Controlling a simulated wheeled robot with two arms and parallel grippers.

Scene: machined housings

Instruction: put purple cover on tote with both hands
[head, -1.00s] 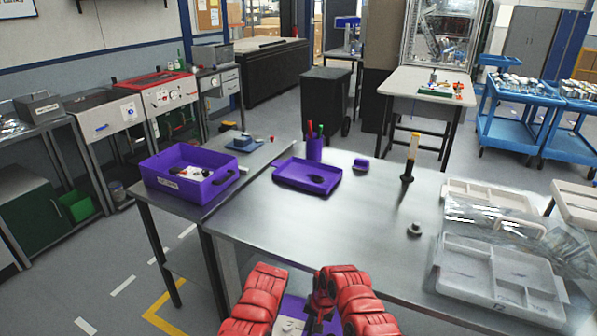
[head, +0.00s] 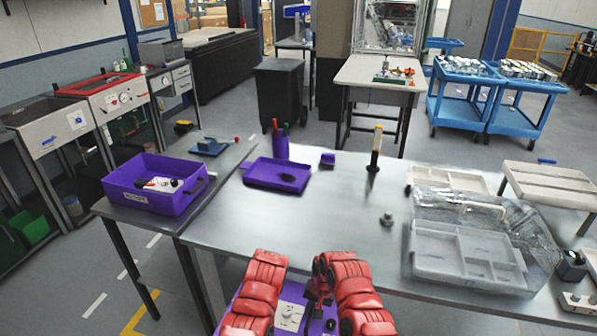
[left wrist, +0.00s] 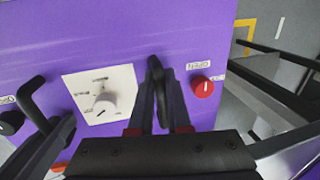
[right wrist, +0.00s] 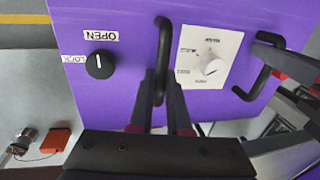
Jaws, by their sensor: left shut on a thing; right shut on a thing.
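The purple cover (left wrist: 105,40) is a flat panel with a white dial plate (head: 290,314), a red knob, a black knob and two black handles. It is between my arms at the bottom of the head view, mostly hidden by them. My left gripper (left wrist: 158,95) is shut on one black handle, beside the red knob (left wrist: 202,87). My right gripper (right wrist: 162,95) is shut on the other handle, beside the black knob (right wrist: 99,64). An open purple tote (head: 143,200) with a label stands on the left side table, with a white plate and small parts inside.
On the metal table (head: 330,235) are a shallow purple tray (head: 262,178), a purple pen cup (head: 281,148), a yellow-and-black upright tool (head: 375,150), a small grey knob (head: 387,219) and a clear-lidded organizer (head: 460,260). The table's near left edge is close to the cover.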

